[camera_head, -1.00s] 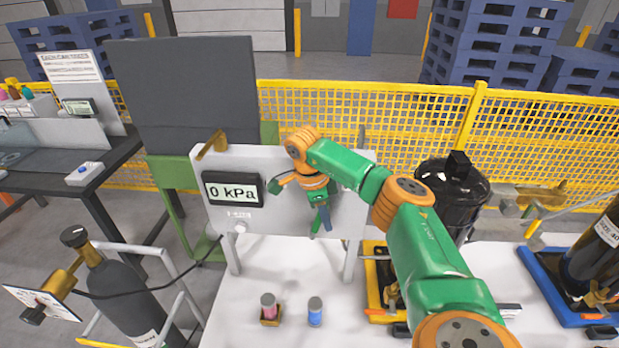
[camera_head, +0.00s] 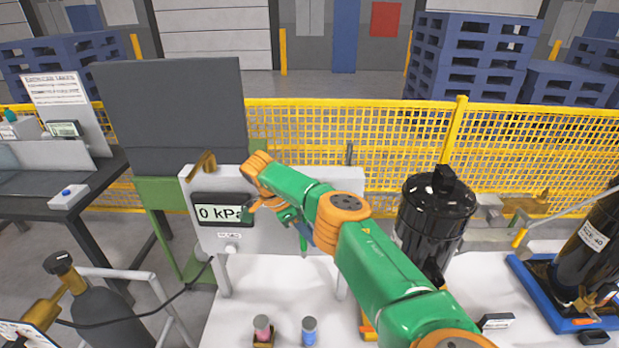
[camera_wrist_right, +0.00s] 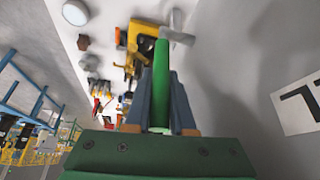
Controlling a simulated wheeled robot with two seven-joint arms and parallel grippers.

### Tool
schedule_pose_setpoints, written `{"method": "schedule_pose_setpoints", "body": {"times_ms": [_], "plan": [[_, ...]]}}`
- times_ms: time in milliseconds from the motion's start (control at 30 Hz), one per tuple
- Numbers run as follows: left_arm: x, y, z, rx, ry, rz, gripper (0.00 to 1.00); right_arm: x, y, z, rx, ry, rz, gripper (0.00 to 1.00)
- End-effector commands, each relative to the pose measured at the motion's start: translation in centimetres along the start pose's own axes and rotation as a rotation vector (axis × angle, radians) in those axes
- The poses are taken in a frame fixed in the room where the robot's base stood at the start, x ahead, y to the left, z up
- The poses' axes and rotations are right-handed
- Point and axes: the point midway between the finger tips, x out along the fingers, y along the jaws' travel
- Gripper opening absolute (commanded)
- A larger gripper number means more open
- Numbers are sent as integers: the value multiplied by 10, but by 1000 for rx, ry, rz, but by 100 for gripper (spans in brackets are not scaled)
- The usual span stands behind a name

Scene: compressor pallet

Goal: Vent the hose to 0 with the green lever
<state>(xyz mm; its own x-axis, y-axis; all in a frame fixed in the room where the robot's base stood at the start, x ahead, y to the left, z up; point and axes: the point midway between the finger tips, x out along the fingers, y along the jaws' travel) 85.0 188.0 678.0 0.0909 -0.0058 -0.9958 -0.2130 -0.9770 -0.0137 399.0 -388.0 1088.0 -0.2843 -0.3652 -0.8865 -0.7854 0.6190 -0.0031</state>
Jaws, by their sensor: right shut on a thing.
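The green lever (camera_wrist_right: 162,78) runs upright between the blue-grey fingers of my right gripper (camera_wrist_right: 160,98) in the right wrist view. That gripper is shut on it. In the head view the right gripper (camera_head: 302,234) is at the front of the white panel (camera_head: 265,238), right of the display, and the lever's lower end (camera_head: 303,246) shows just below the fingers. The lever's pivot is hidden by my wrist. The display (camera_head: 218,212) reads 0 kPa, its last letter partly covered by my arm. A black hose (camera_head: 178,292) runs from the left toward the panel. My left gripper is not in view.
A red (camera_head: 262,328) and a blue small cylinder (camera_head: 309,331) stand on the white table (camera_head: 240,300). A black tank (camera_head: 435,215) stands right of my arm. A grey gas cylinder (camera_head: 105,315) stands left.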

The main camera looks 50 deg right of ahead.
Motion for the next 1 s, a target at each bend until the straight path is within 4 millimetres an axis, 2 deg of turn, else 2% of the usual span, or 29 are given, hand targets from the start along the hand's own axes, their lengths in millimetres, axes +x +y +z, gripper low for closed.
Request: {"method": "schedule_pose_setpoints", "body": {"times_ms": [33, 67, 133, 167, 533, 633, 733, 800, 1000], "plan": [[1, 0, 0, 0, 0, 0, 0, 2, 1, 1, -1, 1, 4, 0], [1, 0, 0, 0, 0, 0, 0, 2, 1, 1, -1, 1, 4, 30], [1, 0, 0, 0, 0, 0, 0, 2, 1, 1, -1, 1, 4, 49], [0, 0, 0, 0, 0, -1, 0, 2, 1, 1, -1, 1, 3, 52], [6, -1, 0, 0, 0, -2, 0, -5, 0, 2, 0, -1, 1, 52], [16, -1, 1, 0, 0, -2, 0, -21, 0, 3, 2, -4, -1, 52], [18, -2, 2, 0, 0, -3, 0, -44, 0, 2, 2, -3, -1, 52], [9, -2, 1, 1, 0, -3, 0, -55, 1, 0, 0, 1, 5, 52], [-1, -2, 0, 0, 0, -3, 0, -68, 1, -1, -1, 1, 5, 52]]}}
